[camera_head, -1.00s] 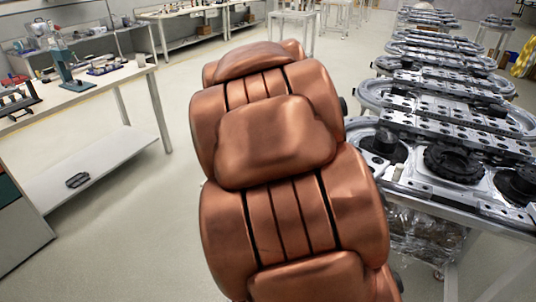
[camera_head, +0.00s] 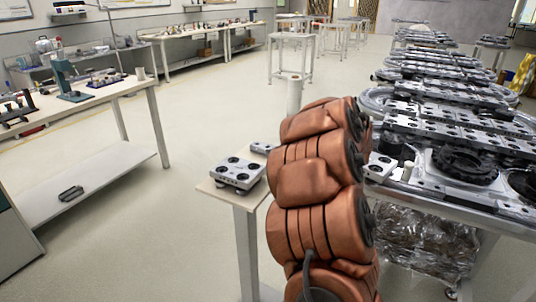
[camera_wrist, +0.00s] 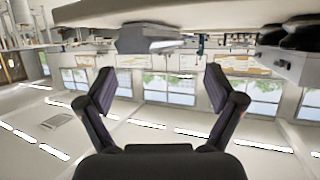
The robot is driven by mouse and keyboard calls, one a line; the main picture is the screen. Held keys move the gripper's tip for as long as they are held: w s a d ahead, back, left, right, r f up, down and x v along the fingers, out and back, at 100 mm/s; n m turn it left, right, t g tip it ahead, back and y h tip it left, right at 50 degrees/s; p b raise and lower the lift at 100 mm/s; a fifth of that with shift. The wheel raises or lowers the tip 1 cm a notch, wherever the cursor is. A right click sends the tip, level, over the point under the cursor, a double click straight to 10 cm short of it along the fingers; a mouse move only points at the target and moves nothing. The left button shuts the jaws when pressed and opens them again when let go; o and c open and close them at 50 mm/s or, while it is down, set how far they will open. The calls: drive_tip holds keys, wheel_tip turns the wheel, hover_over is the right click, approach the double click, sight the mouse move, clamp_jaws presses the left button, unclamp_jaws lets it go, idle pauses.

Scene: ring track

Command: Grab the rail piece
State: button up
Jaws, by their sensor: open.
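A silver-grey block with dark round holes (camera_head: 237,172), which looks like a rail piece, lies on the small table (camera_head: 210,187) left of my arm. A similar block (camera_head: 262,147) sits just behind it, and another (camera_head: 380,165) shows right of my arm. In the upside-down wrist view, a grey block (camera_wrist: 148,40) is on a pale surface at the top, beyond my fingertips; I cannot tell which block it is. My gripper (camera_wrist: 159,82) is open and empty, with its fingers spread. My arm hides the gripper in the head view.
A long track assembly (camera_head: 455,130) of metal plates and rings runs along the right, close to my arm. A workbench with tools (camera_head: 110,90) stands at the left. The floor between the bench and the small table is clear.

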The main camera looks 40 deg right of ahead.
sight(269, 147)
drive_tip(key=shift+b+x, duration=0.5)
drive_tip(key=shift+x, duration=3.3)
drive_tip(key=shift+c, duration=0.4)
clamp_jaws()
